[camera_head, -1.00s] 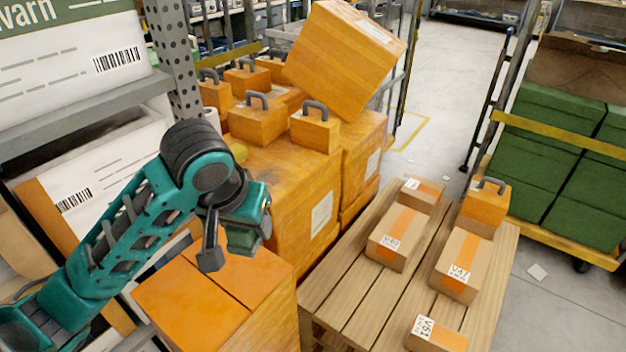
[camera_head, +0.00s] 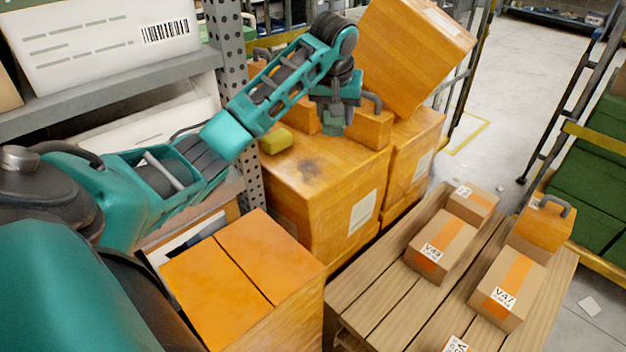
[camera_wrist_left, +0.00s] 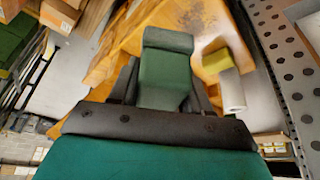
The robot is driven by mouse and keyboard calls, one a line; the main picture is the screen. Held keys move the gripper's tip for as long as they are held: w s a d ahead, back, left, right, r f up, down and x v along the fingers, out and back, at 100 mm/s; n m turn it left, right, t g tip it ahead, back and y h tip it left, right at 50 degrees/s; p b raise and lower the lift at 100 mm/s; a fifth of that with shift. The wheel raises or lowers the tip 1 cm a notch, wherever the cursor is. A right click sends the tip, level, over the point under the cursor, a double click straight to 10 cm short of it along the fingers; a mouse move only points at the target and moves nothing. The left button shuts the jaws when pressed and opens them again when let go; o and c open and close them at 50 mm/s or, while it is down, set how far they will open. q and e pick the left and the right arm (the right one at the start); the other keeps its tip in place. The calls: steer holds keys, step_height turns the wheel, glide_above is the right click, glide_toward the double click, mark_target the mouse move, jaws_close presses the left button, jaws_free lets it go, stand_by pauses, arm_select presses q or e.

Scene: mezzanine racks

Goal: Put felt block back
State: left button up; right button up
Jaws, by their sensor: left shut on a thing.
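The felt block (camera_wrist_left: 166,78), green with a grey end, is held between the fingers of my left gripper (camera_wrist_left: 160,95) in the wrist view. In the head view my left gripper (camera_head: 334,118) is shut on it, above the back part of a large orange crate (camera_head: 335,190). A small greenish part of the block shows below the fingers there; the rest is hidden. I cannot tell whether the block touches the crate. A dark smudge (camera_head: 310,168) marks the crate's top. My right gripper is not in view.
A yellow-green sponge-like block (camera_head: 277,140) lies on the crate's back left, beside a perforated rack post (camera_head: 232,60). Orange handled weights (camera_head: 370,128) and a tilted orange box (camera_head: 415,50) stand behind. A slatted pallet (camera_head: 400,298) with cartons is at right.

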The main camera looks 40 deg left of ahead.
arm_select(q)
steer(key=r+n, duration=0.1)
steer(key=n, duration=0.1)
glide_above(312, 173)
steer(key=s+d, duration=0.1)
steer(key=d, duration=0.1)
steer(key=a, duration=0.1)
steer(key=shift+y, duration=0.3)
step_height(312, 173, down, 20)
steer(key=b, duration=0.2)
steer(key=shift+b, duration=0.3)
steer(key=o, duration=0.9)
steer(key=shift+f, duration=0.1)
steer(key=shift+o, duration=0.2)
